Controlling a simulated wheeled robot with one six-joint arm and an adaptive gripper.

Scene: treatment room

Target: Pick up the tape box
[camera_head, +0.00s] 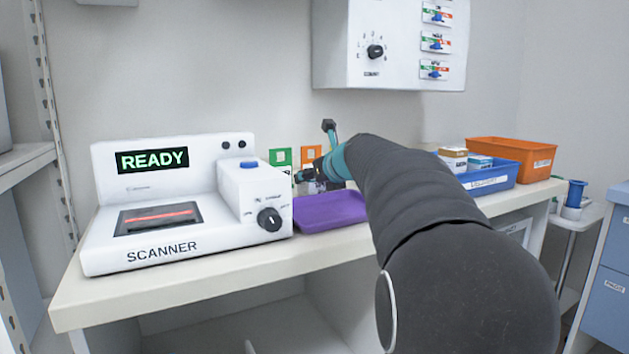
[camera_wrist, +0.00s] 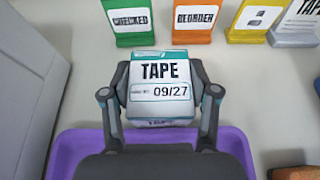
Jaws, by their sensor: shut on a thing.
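The tape box (camera_wrist: 160,88) is a white box with a teal band, marked TAPE and 09/27, in the middle of the wrist view. My gripper (camera_wrist: 160,98) has a finger on each side of the box and is shut on it. The box sits over the far edge of the purple tray (camera_wrist: 68,150); I cannot tell whether it touches the tray. In the head view my gripper (camera_head: 312,174) is above the far left part of the purple tray (camera_head: 335,212). My arm hides part of the tray there, and the box is hard to make out.
The white scanner (camera_head: 180,205), showing READY, stands left of the tray. Coloured label stands, green (camera_wrist: 130,22), orange (camera_wrist: 196,22) and yellow (camera_wrist: 255,20), line the back. A blue bin (camera_head: 490,180) and an orange bin (camera_head: 515,152) stand right. A control box (camera_head: 390,45) hangs above.

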